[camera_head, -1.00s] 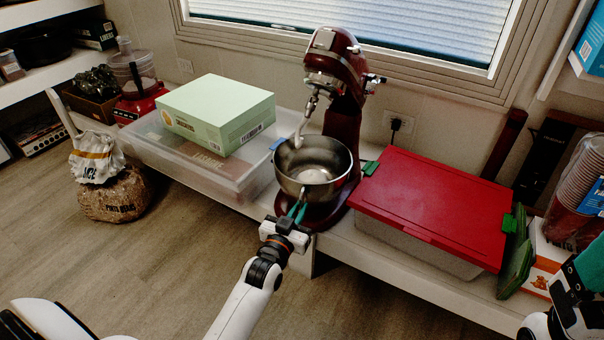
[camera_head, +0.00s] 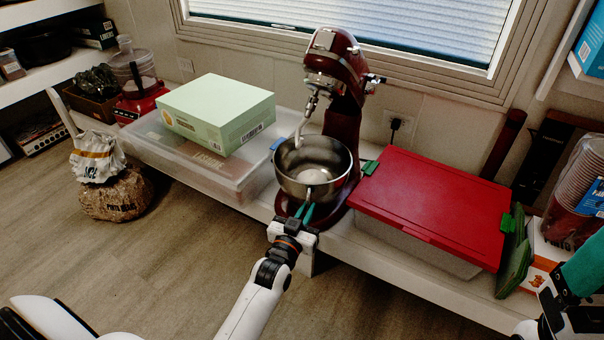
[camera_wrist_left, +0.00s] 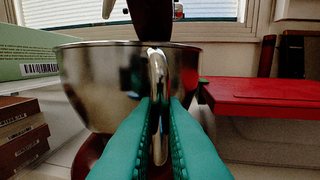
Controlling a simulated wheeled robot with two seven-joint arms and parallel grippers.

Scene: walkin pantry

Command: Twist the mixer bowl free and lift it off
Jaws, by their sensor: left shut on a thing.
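A dark red stand mixer (camera_head: 341,125) stands on the low white shelf with its head raised. Its shiny steel bowl (camera_head: 291,172) sits upright on the mixer base, under the raised head. The bowl's handle (camera_head: 309,191) faces me. My left gripper (camera_head: 306,212) is shut on the handle. In the left wrist view, the teal fingers (camera_wrist_left: 158,135) pinch the metal handle (camera_wrist_left: 158,75) from both sides, with the bowl (camera_wrist_left: 105,80) behind. The bowl's underside is partly hidden by the fingers. My right gripper (camera_head: 583,272) is at the right edge, partly cut off; its jaw opening is unclear.
A clear bin (camera_head: 246,183) with a pale green box (camera_head: 217,112) on it stands left of the mixer. A red-lidded bin (camera_head: 435,205) stands close on the right. A window is behind. Sacks (camera_head: 116,193) sit on the floor at left.

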